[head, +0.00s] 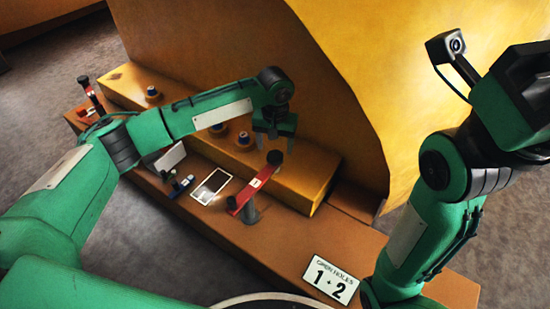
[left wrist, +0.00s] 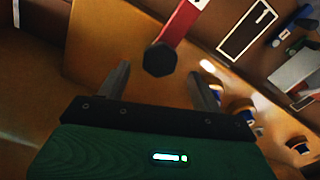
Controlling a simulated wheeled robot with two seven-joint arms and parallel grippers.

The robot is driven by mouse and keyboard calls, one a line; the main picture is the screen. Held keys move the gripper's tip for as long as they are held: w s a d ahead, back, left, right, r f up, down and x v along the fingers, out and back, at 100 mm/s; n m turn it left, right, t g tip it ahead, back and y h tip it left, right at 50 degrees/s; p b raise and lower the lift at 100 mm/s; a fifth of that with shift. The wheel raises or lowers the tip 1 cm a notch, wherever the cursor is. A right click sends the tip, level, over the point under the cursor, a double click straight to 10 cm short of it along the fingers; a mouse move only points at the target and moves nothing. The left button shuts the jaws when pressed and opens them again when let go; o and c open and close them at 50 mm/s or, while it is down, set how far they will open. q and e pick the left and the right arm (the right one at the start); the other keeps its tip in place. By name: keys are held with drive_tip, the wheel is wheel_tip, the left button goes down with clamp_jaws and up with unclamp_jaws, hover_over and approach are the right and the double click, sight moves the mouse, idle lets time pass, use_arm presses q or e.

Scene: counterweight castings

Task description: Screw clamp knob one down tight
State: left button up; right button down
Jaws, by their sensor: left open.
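A red clamp bar (head: 250,191) with a black clamp knob (head: 274,157) at its upper end stands over the orange ledge, beside a grey post (head: 250,213). In the left wrist view the black six-sided knob (left wrist: 158,60) ends the red bar (left wrist: 182,18). My left gripper (head: 275,146) is open and just above the knob in the head view. In the left wrist view its fingers (left wrist: 160,84) are spread, with the knob seen between them and clear of both. I cannot tell which number the knob bears. My right arm shows at the right, but its fingers do not.
Another red clamp with a black top (head: 92,96) stands at the far left. Several dark-topped studs (head: 152,93) sit on the ledge. A white-faced panel (head: 211,186), small blue parts (head: 182,185) and an "OPEN HOLES 1-2" sign (head: 331,280) lie on the bench. A large yellow casting (head: 230,45) rises behind.

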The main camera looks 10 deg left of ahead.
sight(275, 156)
use_arm(q)
drive_tip(key=shift+f+b, duration=0.75)
drive_tip(key=shift+f, duration=1)
drive_tip(key=shift+c, duration=0.3)
drive_tip(key=c, duration=0.9)
